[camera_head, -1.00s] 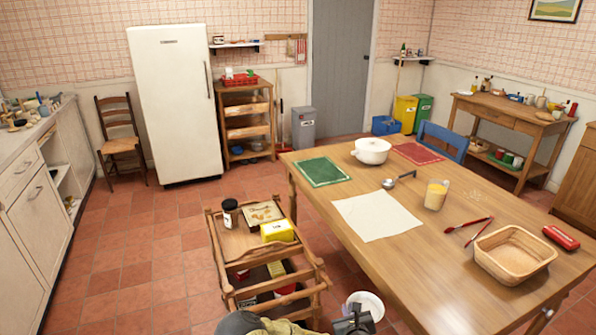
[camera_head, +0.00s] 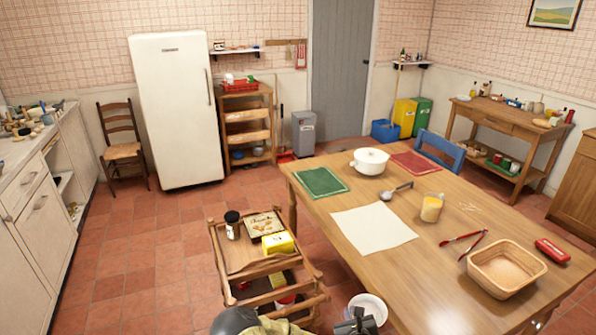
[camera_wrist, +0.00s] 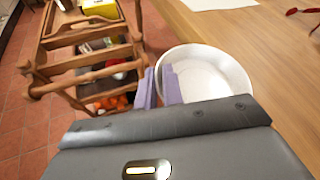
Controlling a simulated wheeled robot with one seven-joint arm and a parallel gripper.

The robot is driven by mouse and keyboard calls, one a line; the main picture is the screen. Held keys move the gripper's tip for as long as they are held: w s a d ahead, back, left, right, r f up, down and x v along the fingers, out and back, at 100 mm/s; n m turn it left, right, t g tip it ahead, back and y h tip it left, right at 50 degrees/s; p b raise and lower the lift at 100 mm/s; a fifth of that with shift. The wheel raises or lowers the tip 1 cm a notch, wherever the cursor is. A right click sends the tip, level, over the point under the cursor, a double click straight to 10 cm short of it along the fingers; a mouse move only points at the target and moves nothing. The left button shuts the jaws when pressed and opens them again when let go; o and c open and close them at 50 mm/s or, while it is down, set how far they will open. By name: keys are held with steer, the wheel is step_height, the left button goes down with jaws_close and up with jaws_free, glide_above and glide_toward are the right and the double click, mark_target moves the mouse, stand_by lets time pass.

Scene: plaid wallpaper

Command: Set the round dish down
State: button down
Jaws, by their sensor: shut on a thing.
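The round dish is white and shallow, with a raised rim. It shows in the wrist view (camera_wrist: 215,78) and at the bottom of the head view (camera_head: 370,304). My gripper (camera_wrist: 160,86) is shut on the dish's left rim, with its purple-grey fingers at the wall. The dish is held at the near left edge of the wooden table (camera_head: 400,270), beside the trolley. I cannot tell whether any of its underside touches the tabletop. In the head view, the dark gripper body (camera_head: 355,325) partly covers the dish's near side.
A white cloth (camera_head: 373,228), green mat (camera_head: 320,183), white pot (camera_head: 370,161), ladle (camera_head: 392,192), glass of orange drink (camera_head: 431,208), red tongs (camera_head: 464,241) and wicker basket (camera_head: 506,270) occupy the table. A wooden trolley (camera_head: 240,262) stands left. The table's near left part is bare.

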steer(key=r+p, duration=0.1)
steer(key=r, duration=0.1)
steer(key=s+r+p, duration=0.1)
steer(key=r, duration=0.1)
steer(key=shift+s+r, duration=0.15)
steer(key=shift+r, duration=0.05)
steer(key=shift+f, duration=0.2)
steer(key=s+f, duration=0.4)
steer(key=f, duration=0.1)
steer(key=shift+s+f, duration=0.15)
steer(key=shift+s, duration=0.1)
